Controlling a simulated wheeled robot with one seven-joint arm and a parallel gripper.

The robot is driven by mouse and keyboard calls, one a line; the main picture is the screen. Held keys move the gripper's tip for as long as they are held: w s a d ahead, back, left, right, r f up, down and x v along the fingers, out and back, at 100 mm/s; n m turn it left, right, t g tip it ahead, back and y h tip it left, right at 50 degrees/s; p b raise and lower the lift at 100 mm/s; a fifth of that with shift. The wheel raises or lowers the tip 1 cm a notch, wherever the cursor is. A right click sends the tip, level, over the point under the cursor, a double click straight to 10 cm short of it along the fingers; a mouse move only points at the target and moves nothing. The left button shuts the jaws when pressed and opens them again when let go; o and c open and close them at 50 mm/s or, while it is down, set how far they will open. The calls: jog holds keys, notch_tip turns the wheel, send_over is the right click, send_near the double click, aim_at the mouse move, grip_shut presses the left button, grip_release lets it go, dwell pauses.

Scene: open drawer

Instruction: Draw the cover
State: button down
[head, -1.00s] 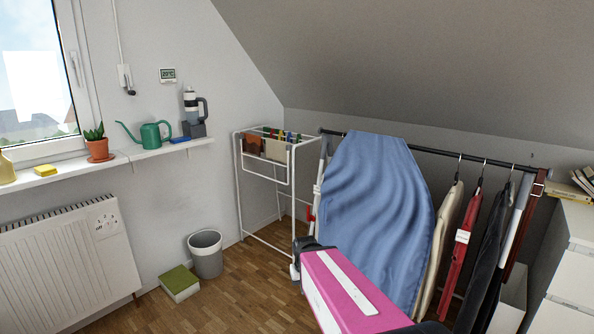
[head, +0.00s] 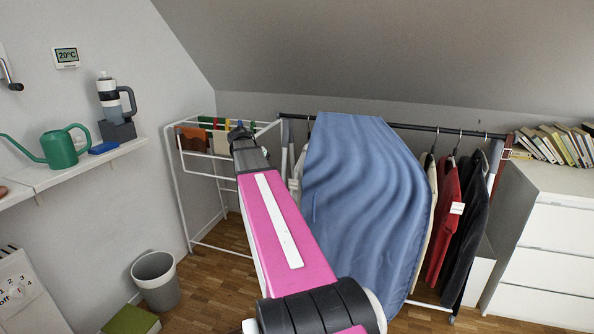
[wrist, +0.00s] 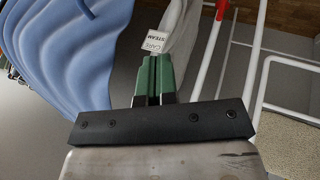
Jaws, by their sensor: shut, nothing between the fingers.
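The blue cover (head: 365,205) hangs in folds over part of the clothes rail (head: 400,126). In the wrist view it fills the upper left (wrist: 65,45). My gripper (wrist: 154,62) has green fingers, shut with nothing between them, to the right of the cover and apart from it in that view. A pale garment with a white care tag (wrist: 155,43) shows just beyond the fingertips. In the head view my pink arm reaches forward to the left of the cover, and its dark end is near the drying rack; the fingers are not clear there.
A white drying rack (head: 186,180) with small cloths stands left of the rail. A red jacket (head: 445,210) and a dark jacket (head: 466,235) hang right of the cover. A white drawer unit (head: 550,240) stands at the right. A grey bin (head: 156,282) is on the floor at left.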

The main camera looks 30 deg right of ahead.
jog(key=w+d+r+m+h, duration=0.1)
jog(key=d+r+m, duration=0.1)
jog(key=d+r, duration=0.3)
jog(key=s+d+f, duration=0.4)
jog(key=d+f, duration=0.2)
jog(key=d, duration=0.2)
jog(key=shift+f+g, duration=0.25)
jog(key=shift+g, duration=0.05)
